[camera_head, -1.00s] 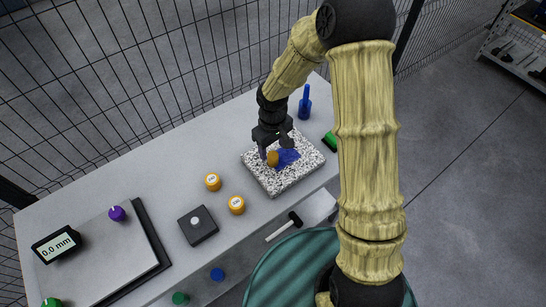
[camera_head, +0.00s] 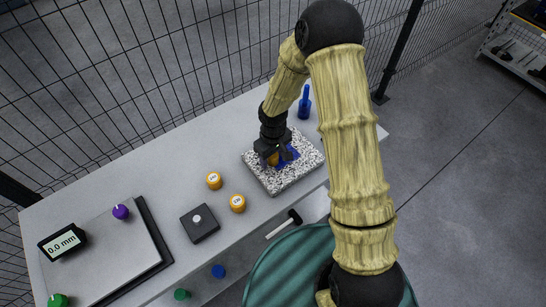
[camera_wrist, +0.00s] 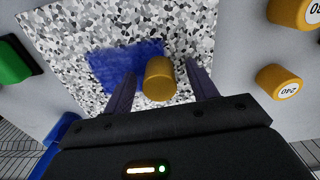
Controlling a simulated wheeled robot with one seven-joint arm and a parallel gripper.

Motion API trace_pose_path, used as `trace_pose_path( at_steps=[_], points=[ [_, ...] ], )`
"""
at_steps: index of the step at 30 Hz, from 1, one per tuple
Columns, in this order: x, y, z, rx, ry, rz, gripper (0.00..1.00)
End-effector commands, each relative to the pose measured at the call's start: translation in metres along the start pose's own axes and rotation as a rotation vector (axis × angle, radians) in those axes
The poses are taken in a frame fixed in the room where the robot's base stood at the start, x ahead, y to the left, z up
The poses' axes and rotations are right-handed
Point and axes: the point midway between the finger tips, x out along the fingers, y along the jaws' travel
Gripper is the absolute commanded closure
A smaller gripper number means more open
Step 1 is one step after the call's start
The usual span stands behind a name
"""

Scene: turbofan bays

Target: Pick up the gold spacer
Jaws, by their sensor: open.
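The gold spacer (camera_wrist: 159,78) is a small gold cylinder on a speckled granite block (camera_wrist: 200,30), beside or partly on a blue patch (camera_wrist: 125,65). In the head view the spacer (camera_head: 273,159) is partly hidden by my gripper (camera_head: 276,158). In the wrist view my gripper (camera_wrist: 162,90) is open, with one finger on each side of the spacer.
Two orange-gold labelled cylinders (camera_head: 214,180) (camera_head: 238,203) stand left of the block on the table (camera_head: 150,170). A black box (camera_head: 200,223) with a pale button stands near them. A blue bottle (camera_head: 305,105) stands behind the block.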

Motion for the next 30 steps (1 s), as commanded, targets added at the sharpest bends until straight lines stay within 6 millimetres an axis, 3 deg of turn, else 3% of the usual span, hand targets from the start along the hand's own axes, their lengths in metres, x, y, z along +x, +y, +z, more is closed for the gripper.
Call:
trace_pose_path(
  at_steps=[8, 16, 18, 25, 30],
  points=[
    [0.000, 0.000, 0.000, 0.000, 0.000, 0.000, 0.42],
    [0.000, 0.000, 0.000, 0.000, 0.000, 0.000, 0.93],
    [-0.001, 0.000, 0.000, 0.000, 0.001, 0.000, 1.00],
    [-0.002, 0.000, -0.001, 0.000, 0.001, 0.000, 1.00],
    [-0.016, 0.001, -0.001, 0.001, 0.004, 0.002, 1.00]
  ],
)
